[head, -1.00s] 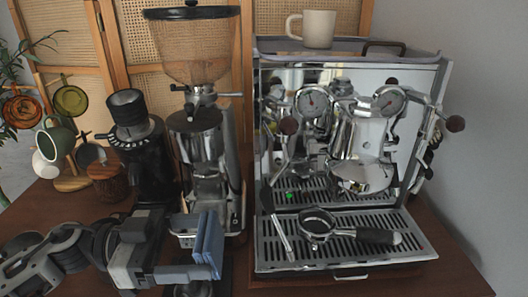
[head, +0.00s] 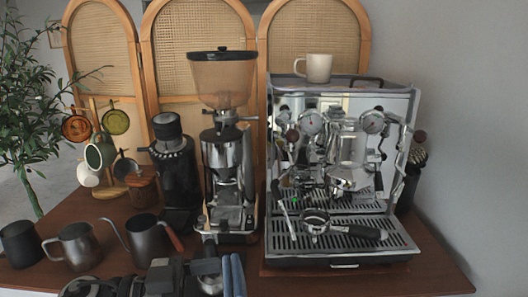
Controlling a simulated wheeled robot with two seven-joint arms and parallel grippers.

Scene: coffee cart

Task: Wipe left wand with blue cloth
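The blue cloth (head: 233,276) is folded and upright at the bottom edge of the head view. My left gripper (head: 222,277) is shut on it, in front of the grinder; its lower part is cut off by the picture's edge. The left wand (head: 289,224) is a thin silver tube with a dark upper part, hanging at the left front of the espresso machine (head: 340,262). The cloth is apart from the wand, lower and to its left. My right gripper is not in view.
A portafilter (head: 316,222) lies on the drip tray right of the wand. A grinder (head: 224,165) stands left of the machine. Dark pitchers (head: 76,246) and a kettle (head: 148,240) stand at the left front. A cup (head: 318,67) sits on top of the machine.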

